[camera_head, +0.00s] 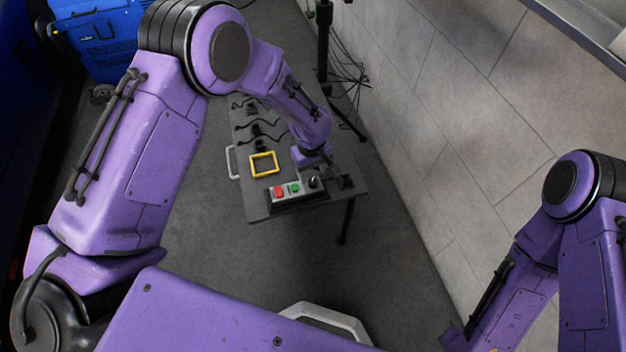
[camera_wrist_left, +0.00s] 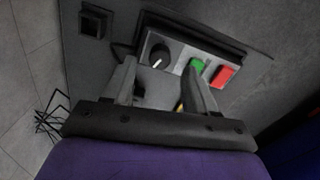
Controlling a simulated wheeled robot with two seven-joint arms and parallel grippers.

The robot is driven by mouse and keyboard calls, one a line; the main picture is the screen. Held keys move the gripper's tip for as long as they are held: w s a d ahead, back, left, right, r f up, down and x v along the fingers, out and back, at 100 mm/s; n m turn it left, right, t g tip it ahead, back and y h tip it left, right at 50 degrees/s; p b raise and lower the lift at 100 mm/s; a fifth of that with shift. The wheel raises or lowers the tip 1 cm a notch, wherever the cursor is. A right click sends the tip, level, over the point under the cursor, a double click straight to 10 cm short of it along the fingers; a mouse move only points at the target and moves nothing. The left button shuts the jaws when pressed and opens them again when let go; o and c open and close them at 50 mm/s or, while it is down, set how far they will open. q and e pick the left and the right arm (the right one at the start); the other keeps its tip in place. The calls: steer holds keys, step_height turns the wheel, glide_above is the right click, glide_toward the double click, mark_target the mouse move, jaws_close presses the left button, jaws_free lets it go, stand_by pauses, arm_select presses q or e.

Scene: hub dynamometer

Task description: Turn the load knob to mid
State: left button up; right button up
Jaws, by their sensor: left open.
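The load knob is a round black dial with a white pointer mark on the control box (camera_head: 297,199), at the right end of its row. In the head view the knob (camera_head: 313,183) is beside the green button (camera_head: 295,188) and red button (camera_head: 278,191). My left gripper (camera_head: 322,166) is above the table, just behind the knob. In the left wrist view its open fingers (camera_wrist_left: 162,78) point toward the box, with the knob (camera_wrist_left: 160,56) between and beyond them. I cannot tell whether they touch it. My right arm shows at the right; its gripper is out of view.
The narrow dark table (camera_head: 258,209) carries a yellow square frame (camera_head: 263,165), black cables and a black square fitting (camera_head: 346,182). A black stand (camera_head: 323,45) and tiled wall are close on the right. A blue machine (camera_head: 103,45) is at the back left. Open floor lies left.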

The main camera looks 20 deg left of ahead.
mark_target(313, 181)
arm_select(q)
step_height(313, 181, down, 4)
steer(key=shift+r, duration=0.1)
jaws_close()
